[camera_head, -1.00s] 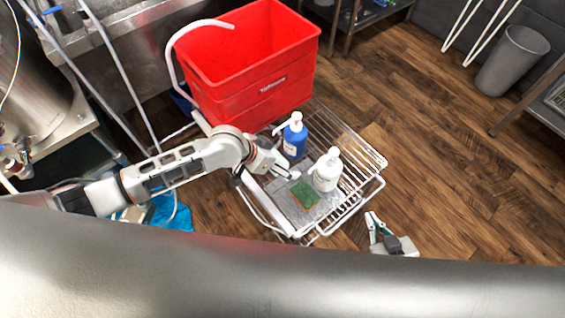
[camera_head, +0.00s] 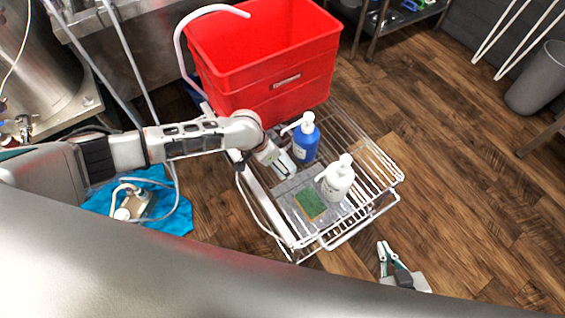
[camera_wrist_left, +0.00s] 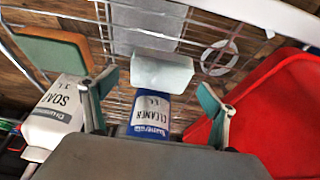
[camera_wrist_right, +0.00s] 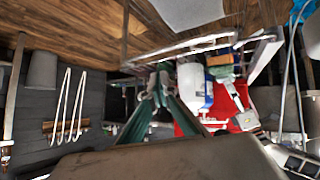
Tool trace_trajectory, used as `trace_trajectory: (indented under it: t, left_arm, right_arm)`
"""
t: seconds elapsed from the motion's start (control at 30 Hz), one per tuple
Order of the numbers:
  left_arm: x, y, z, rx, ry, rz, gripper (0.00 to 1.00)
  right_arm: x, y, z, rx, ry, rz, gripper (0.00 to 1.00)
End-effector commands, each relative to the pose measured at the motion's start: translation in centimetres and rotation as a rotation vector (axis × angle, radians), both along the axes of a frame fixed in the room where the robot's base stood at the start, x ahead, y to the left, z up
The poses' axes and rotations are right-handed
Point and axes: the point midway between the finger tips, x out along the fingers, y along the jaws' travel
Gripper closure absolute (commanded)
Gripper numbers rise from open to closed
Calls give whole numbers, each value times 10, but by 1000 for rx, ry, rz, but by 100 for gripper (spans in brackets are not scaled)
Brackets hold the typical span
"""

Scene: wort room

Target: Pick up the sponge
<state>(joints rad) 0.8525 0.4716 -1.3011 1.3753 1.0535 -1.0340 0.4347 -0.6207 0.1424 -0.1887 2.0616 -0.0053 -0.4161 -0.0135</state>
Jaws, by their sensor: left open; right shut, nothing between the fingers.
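My right gripper (camera_head: 387,251) is shut and empty, off the rack's front right.
A blue cleaner bottle (camera_head: 305,138) stands close to the right of my left gripper. A big red bin (camera_head: 285,85) stands at the rack's back. A blue cloth (camera_head: 165,213) lies at left. The wooden floor (camera_head: 470,180) at right is clear.

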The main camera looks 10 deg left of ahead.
Motion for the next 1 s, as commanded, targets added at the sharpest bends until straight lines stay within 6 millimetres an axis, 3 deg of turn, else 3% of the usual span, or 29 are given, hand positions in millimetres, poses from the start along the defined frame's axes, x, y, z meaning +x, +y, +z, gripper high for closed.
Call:
trace_trajectory:
  t: [0.1,0.37,0.5,0.53,1.0]
  left_arm:
    - [2,-4,-13,-1,2,0,15]
    - [4,-4,-11,-1,-3,0,15]
    - [4,-4,-11,-1,-3,0,40]
    - [4,-4,-11,-1,-2,0,42]
    - [3,-4,-5,-2,-4,1,42]
  right_arm:
    - [3,0,1,2,-8,0,100]
    - [11,1,10,5,-29,0,100]
    - [10,2,10,5,-28,1,100]
    - [10,2,9,5,-28,1,100]
    - [10,1,9,2,-26,3,100]
